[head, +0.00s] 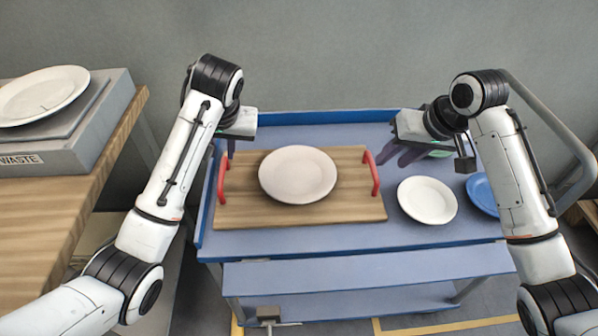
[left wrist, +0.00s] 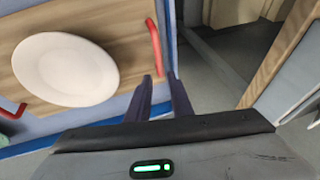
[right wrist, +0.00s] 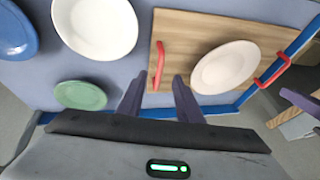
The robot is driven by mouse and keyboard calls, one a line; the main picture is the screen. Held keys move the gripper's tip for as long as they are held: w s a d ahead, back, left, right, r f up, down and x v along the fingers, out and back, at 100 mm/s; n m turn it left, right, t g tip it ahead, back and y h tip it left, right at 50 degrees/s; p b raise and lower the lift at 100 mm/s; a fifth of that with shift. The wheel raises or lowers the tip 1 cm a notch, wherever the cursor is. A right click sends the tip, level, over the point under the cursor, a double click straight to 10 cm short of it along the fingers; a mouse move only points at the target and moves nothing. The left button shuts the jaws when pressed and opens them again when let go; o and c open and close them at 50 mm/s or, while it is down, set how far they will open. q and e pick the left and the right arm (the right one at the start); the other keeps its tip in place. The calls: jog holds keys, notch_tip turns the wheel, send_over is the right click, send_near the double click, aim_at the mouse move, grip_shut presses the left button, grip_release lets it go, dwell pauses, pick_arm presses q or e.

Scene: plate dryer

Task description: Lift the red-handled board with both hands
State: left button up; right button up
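A wooden board (head: 345,208) with a red handle at each end lies flat on the blue cart. A large white plate (head: 297,175) sits on the board's middle. My left gripper (head: 231,150) is above the board's left handle (head: 223,178); in the left wrist view its two fingers (left wrist: 162,95) are apart and empty, just short of that handle (left wrist: 154,47). My right gripper (head: 388,158) is beside the right handle (head: 371,172); in the right wrist view its fingers (right wrist: 157,98) are apart and empty, with the handle (right wrist: 159,65) beyond them.
A smaller white plate (head: 427,200) and a blue plate (head: 482,194) lie right of the board. A green plate (right wrist: 81,95) lies near my right gripper. A wooden table (head: 60,210) with a grey waste box (head: 85,140) stands at left. The cart's front strip is clear.

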aim_at(223, 165)
pick_arm(q)
jog(key=shift+s, duration=0.2)
pick_arm(e)
jog(key=shift+s, duration=0.2)
